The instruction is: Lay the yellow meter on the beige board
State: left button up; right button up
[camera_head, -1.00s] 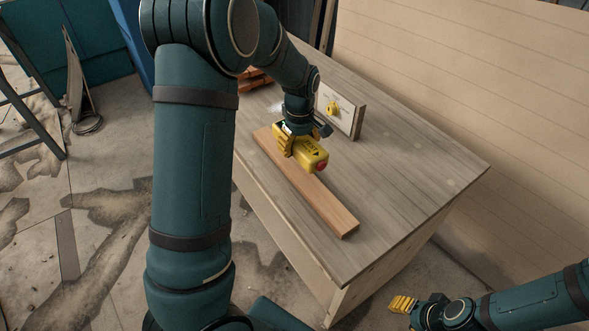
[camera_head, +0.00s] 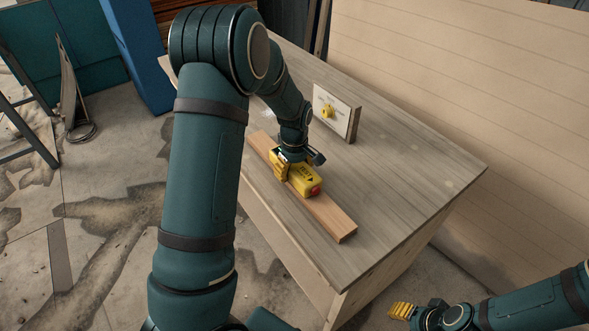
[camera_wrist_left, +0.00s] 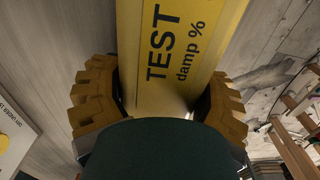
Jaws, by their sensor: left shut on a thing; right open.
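The yellow meter (camera_head: 306,180) has a red end and is in my left gripper (camera_head: 284,168), low over the beige board. The meter also fills the top middle of the left wrist view (camera_wrist_left: 178,50), with "TEST damp %" on it, between the two yellow fingers. The beige board (camera_head: 330,218) is a long plank lying on the table, partly hidden by the meter and gripper. I cannot tell whether the meter touches the board. My right gripper (camera_head: 401,311) is open and empty at the lower right, off the table.
The wooden table (camera_head: 400,180) is mostly clear right of the board. A plank wall (camera_head: 460,90) rises behind the table. Several wooden pieces (camera_wrist_left: 290,150) show at the right of the left wrist view.

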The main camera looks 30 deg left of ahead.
pick_arm(q)
jog(key=o, duration=1.3)
jog(key=shift+f, duration=0.1)
notch_tip(320, 180, up, 12)
jog(key=p, duration=0.3)
